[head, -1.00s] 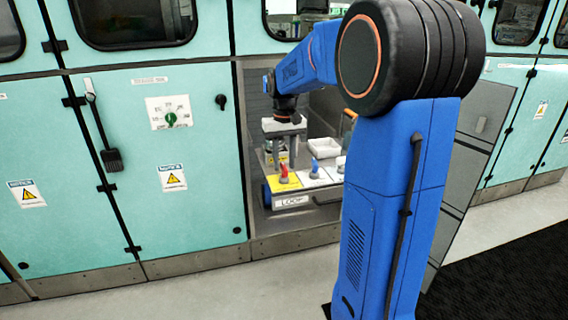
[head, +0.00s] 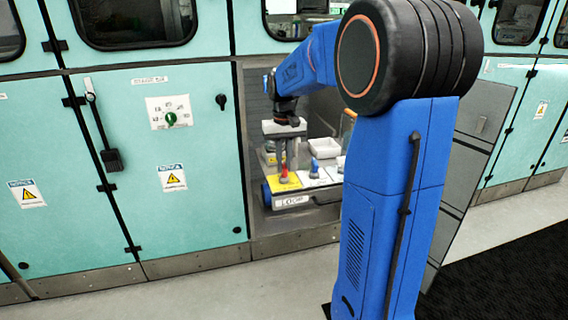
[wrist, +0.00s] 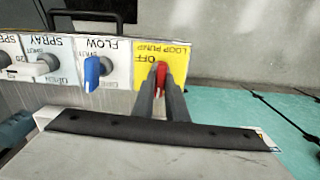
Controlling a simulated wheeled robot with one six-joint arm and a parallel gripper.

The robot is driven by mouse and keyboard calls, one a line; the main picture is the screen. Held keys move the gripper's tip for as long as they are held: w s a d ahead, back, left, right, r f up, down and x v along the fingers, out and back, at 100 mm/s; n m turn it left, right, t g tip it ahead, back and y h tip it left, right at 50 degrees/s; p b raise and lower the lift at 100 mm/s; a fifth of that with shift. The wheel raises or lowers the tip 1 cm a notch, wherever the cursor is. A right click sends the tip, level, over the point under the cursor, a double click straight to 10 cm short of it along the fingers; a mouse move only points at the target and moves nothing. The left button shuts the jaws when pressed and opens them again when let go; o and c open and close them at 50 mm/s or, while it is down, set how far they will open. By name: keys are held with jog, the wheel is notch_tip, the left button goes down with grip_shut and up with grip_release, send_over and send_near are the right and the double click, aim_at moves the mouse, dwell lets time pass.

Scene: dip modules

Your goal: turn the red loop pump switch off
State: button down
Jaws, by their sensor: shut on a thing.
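The red loop pump switch (wrist: 161,70) stands on a yellow plate (wrist: 182,67) marked LOOP PUMP and OFF, which reads upside down in the wrist view. My gripper (wrist: 162,88) has its two fingers on either side of the red handle and is shut on it. In the head view, my gripper (head: 284,163) reaches down to the red switch (head: 284,175) on the panel above the LOOP label. The fingers hide part of the handle, and its exact angle is hard to tell.
A blue FLOW switch (wrist: 92,73) is just left of the red one in the wrist view, with a grey SPRAY switch (wrist: 40,66) further left. A white tray (head: 323,147) sits behind the panel. Teal cabinet doors (head: 205,215) flank the recess on the left.

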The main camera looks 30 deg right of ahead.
aim_at(284, 165)
jog(key=m, duration=0.4)
jog(key=shift+m, duration=0.4)
jog(key=m, duration=0.9)
jog(key=shift+m, duration=1.8)
jog(key=c, duration=1.8)
grip_release()
jog(key=shift+o, duration=0.2)
jog(key=shift+r, duration=0.1)
notch_tip(284, 165, up, 17)
